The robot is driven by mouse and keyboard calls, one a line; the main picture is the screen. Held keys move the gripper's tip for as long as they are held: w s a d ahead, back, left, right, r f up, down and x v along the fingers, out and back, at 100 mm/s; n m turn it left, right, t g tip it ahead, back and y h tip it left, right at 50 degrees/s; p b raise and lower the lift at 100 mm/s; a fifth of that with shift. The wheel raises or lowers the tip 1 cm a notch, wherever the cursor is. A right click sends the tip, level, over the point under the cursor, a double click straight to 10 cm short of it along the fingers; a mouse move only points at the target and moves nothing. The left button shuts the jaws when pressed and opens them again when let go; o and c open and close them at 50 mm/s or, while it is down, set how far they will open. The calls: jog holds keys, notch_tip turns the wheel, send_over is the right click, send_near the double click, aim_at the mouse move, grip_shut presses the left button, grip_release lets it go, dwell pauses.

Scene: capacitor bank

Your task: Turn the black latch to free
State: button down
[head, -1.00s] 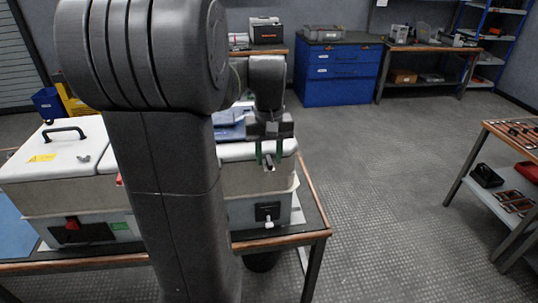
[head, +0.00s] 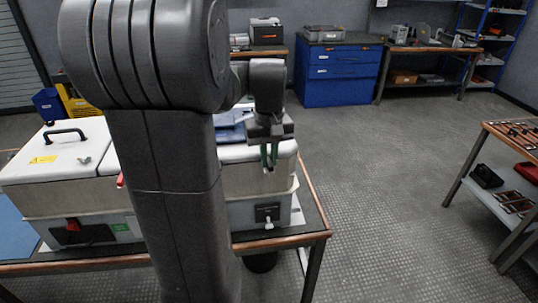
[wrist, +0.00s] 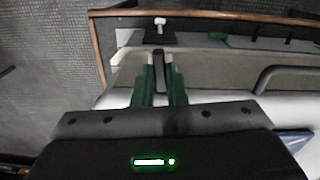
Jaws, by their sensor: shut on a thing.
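My gripper (head: 269,166) points down at the right end of the white-lidded capacitor unit (head: 235,178). It shows in the wrist view (wrist: 162,88) as two green fingers close together. They are shut on the black latch (wrist: 159,72), a narrow dark piece with a pale edge, lying lengthwise between them. In the head view the fingers mostly hide the latch. I cannot tell its exact angle or whether it is free.
A white knob (head: 269,222) on a dark plate is on the unit's front below my gripper. A red switch (head: 73,225) is farther left. A black handle (head: 64,134) stands on the left lid. Open floor lies right of the bench.

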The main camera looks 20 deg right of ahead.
jog(key=n+p, duration=0.1)
jog(key=n, duration=0.3)
jog(key=shift+r+p, duration=0.15)
jog(key=shift+p, duration=0.2)
jog(key=n+p, duration=0.1)
jog(key=n, duration=0.2)
jog(key=shift+n, duration=0.4)
jog(key=n+p, duration=0.1)
jog(key=n, duration=0.3)
jog(key=shift+n+p, duration=0.4)
jog(key=shift+n, duration=1.7)
jog(key=c, duration=1.5)
grip_release()
jog(key=shift+o, duration=0.2)
